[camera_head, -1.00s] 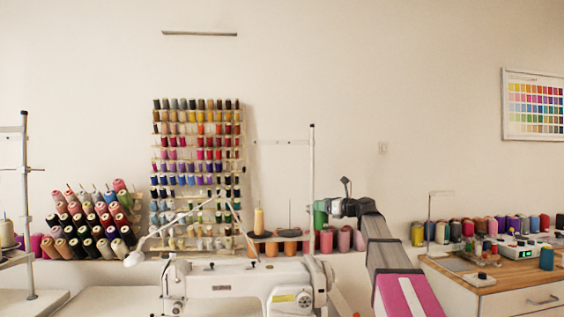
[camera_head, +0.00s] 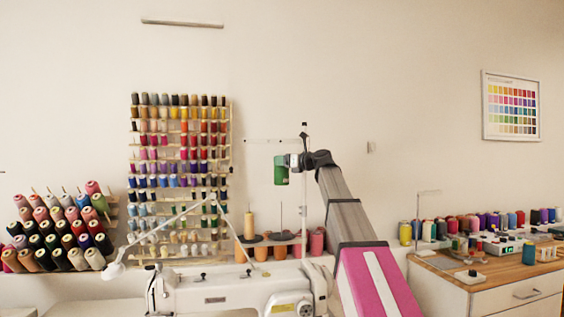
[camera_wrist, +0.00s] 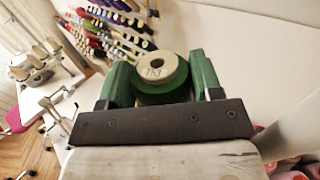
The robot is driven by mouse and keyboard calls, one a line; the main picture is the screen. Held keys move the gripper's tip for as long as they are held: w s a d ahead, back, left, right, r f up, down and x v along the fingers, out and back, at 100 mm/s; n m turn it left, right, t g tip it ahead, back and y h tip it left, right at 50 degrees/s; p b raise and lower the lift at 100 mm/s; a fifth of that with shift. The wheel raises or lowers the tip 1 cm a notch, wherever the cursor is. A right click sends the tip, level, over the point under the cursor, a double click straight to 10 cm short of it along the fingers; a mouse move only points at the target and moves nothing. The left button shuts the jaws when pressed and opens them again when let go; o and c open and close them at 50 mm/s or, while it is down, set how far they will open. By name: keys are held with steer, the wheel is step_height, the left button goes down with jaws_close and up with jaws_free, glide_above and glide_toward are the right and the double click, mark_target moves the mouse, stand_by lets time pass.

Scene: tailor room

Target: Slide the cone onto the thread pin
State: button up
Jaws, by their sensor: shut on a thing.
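A green thread cone (camera_head: 281,172) is held upright, high in front of the wall. My gripper (camera_head: 284,159) is shut on it. In the wrist view, the cone's pale top with its centre hole (camera_wrist: 155,66) sits between the two fingers of my gripper (camera_wrist: 161,82). The bare thread pin (camera_head: 281,218) stands upright on a dark disc behind the sewing machine. In the head view the cone's lower end appears just above the pin tip, apart from it; their depth offset cannot be told. The pin does not show in the wrist view.
A beige cone (camera_head: 249,226) stands on the neighbouring pin. A tall pole (camera_head: 304,200) rises just right of the bare pin. The white sewing machine (camera_head: 235,289) is in front. Orange and pink cones (camera_head: 316,241) line the shelf behind.

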mark_target(287, 172)
steer(key=shift+f, duration=2.25)
steer(key=shift+f, duration=1.7)
step_height(287, 172, down, 12)
steer(key=shift+f, duration=0.25)
stand_by(2.7)
steer(key=o, duration=1.1)
